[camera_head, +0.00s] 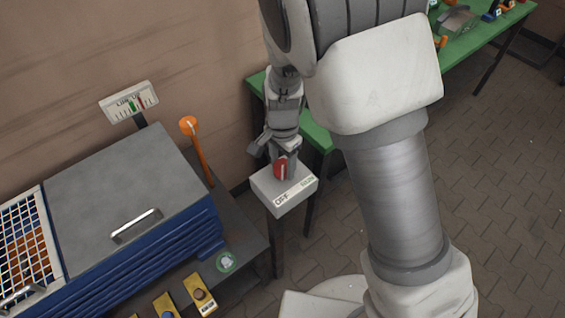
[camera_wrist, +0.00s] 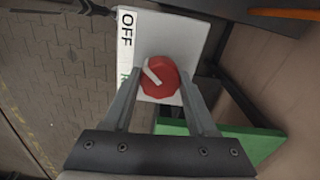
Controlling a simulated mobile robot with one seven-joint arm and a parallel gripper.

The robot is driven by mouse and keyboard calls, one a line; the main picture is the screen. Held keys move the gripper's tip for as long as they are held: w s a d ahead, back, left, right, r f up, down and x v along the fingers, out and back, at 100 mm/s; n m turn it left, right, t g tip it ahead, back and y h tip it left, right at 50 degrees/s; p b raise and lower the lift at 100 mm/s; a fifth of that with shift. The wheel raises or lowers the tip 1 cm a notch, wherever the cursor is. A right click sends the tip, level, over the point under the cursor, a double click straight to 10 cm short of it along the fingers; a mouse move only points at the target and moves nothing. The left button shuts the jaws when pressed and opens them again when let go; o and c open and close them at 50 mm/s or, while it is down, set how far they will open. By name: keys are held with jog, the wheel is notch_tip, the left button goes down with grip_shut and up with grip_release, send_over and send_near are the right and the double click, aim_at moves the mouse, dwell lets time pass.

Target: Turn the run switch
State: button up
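The run switch is a red round knob (camera_wrist: 162,78) with a white pointer mark, on a pale grey box (camera_head: 283,192). The knob also shows in the head view (camera_head: 281,169), partly covered by my gripper. The box carries an OFF label (camera_wrist: 126,27) and a second green label, mostly hidden behind a finger in the wrist view. The white mark slants towards the upper left there, on the OFF side. My gripper (camera_wrist: 160,82) has its fingers apart, one on each side of the knob and close to its edges. I cannot tell whether they touch it.
A green table (camera_head: 470,45) stands behind the box. At left are a dark bench with a grey-lidded blue unit (camera_head: 125,190), an orange-topped lever (camera_head: 188,126) and a gauge sign (camera_head: 130,101). Yellow-plated controls (camera_head: 200,294) lie in front. Paved floor (camera_head: 500,180) is open at right.

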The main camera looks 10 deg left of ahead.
jog(key=c, duration=0.5)
jog(key=shift+c, duration=0.2)
